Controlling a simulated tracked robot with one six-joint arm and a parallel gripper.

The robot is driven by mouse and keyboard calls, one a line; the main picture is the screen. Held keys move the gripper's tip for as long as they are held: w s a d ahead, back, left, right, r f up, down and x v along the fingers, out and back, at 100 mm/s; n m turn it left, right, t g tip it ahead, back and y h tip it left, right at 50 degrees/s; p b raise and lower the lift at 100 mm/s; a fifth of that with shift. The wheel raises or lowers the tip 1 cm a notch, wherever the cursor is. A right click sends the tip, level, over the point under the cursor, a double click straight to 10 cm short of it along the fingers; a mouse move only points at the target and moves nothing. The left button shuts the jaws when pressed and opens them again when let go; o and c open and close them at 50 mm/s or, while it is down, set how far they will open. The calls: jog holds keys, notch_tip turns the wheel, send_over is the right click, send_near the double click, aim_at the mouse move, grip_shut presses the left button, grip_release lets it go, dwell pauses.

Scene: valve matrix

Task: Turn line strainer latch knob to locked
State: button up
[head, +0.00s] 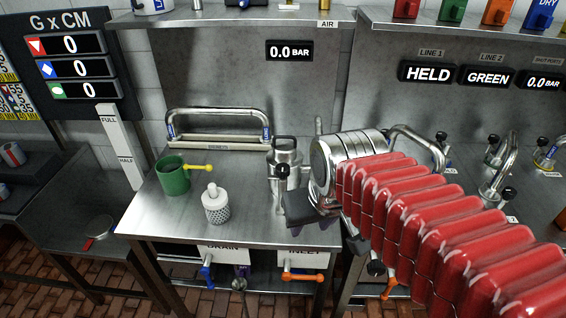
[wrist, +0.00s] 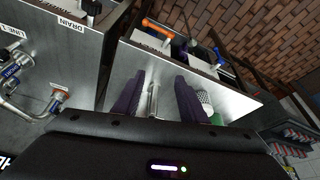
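The line strainer appears to be the upright steel canister (head: 287,160) with a black top handle, at the middle of the bench in the head view. A small dark knob-like part (head: 282,170) shows on its front; its setting is too small to read. My gripper (head: 310,212) is just right of and in front of the canister's lower part, with dark purple fingers. In the wrist view my gripper (wrist: 158,100) has its fingers apart, with a slim steel piece (wrist: 153,102) between them. I cannot tell whether they touch it or which part it is.
A white mesh basket (head: 216,208) and a green mug (head: 173,178) with a yellow handle stand left on the bench (head: 150,218). A steel tube frame (head: 218,112) is behind. The orange INLET valve handle (head: 303,276) and blue DRAIN handle (head: 207,270) are below the front edge.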

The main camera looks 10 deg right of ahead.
jog(key=w+r+n+g, duration=0.2)
jog(key=w+r+n, duration=0.1)
jog(key=w, duration=0.9)
jog(key=n+g, duration=0.1)
jog(key=n, duration=0.4)
send_near(283, 167)
jog(key=shift+w+f, duration=0.1)
jog(key=shift+w, duration=0.05)
jog(key=shift+w+r+n+g, duration=0.2)
jog(key=shift+r+n+g, duration=0.1)
jog(key=shift+r+n, duration=1.25)
jog(key=shift+w+r+n+g, duration=0.15)
jog(key=shift+r+n+g, duration=0.15)
jog(key=shift+r+n, duration=1.25)
jog(key=shift+f, duration=0.3)
notch_tip(283, 167, down, 14)
jog(key=shift+r, duration=0.15)
jog(key=shift+c, duration=0.4)
